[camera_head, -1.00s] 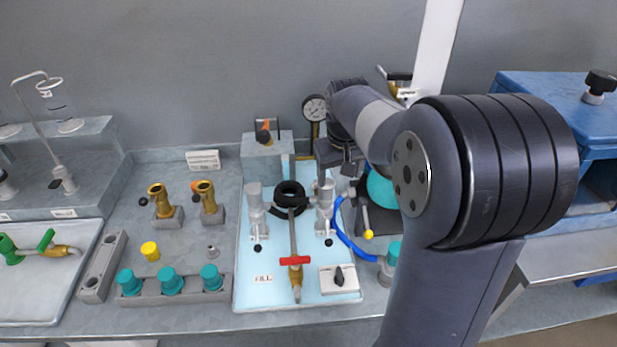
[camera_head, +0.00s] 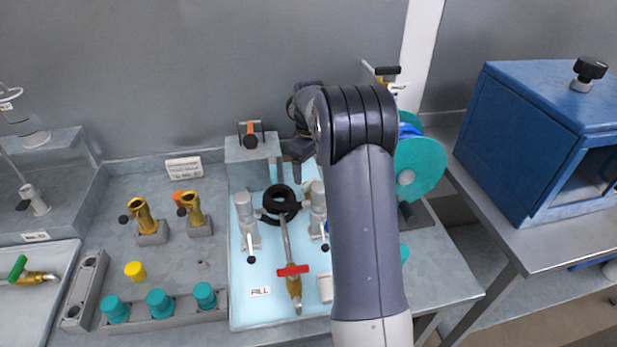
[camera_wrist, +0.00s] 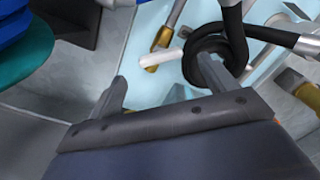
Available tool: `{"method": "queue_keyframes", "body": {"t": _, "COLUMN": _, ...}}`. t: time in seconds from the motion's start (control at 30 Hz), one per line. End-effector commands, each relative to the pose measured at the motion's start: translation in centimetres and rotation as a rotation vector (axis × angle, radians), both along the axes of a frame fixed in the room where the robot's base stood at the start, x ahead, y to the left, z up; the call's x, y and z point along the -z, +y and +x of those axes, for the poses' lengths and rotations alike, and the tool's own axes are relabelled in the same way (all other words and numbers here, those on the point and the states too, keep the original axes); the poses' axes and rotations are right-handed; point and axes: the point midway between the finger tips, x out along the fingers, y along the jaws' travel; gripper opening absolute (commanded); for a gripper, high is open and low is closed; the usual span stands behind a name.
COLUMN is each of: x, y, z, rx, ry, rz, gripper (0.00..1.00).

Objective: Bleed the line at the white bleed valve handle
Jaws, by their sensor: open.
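A white handle (camera_wrist: 160,58) shows near the top middle of the wrist view, beside a brass fitting (camera_wrist: 167,36). I take it for the bleed valve handle. It lies beyond the two fingertips and apart from them. In the head view I cannot make it out; my arm covers that area. My gripper (camera_wrist: 166,86) is open and empty, with one finger on each side of the handle's direction. The right finger overlaps a black hose coil (camera_wrist: 205,45) in the picture; I cannot tell whether they touch. In the head view my gripper (camera_head: 288,172) is above the back of the light blue tray (camera_head: 262,308).
A red-handled brass valve (camera_head: 293,272) stands at the tray's front. Grey cylinders (camera_head: 246,215) flank the black coil. An orange-handled block (camera_head: 248,150) is at the back. A teal reel (camera_head: 422,165) and blue cabinet (camera_head: 520,125) stand to the right.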

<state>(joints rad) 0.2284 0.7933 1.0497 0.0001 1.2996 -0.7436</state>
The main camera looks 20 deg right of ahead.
Motion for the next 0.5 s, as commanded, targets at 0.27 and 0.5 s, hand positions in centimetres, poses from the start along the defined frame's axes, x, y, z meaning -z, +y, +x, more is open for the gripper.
{"method": "queue_keyframes", "body": {"t": 0.27, "x": 3.7, "y": 0.0, "z": 0.0, "rx": 0.0, "ry": 0.001, "rz": 0.0, "gripper": 0.8}}
{"method": "queue_keyframes", "body": {"t": 0.5, "x": 4.4, "y": 0.0, "z": 0.0, "rx": 0.001, "ry": -0.001, "rz": 0.0, "gripper": 0.8}}
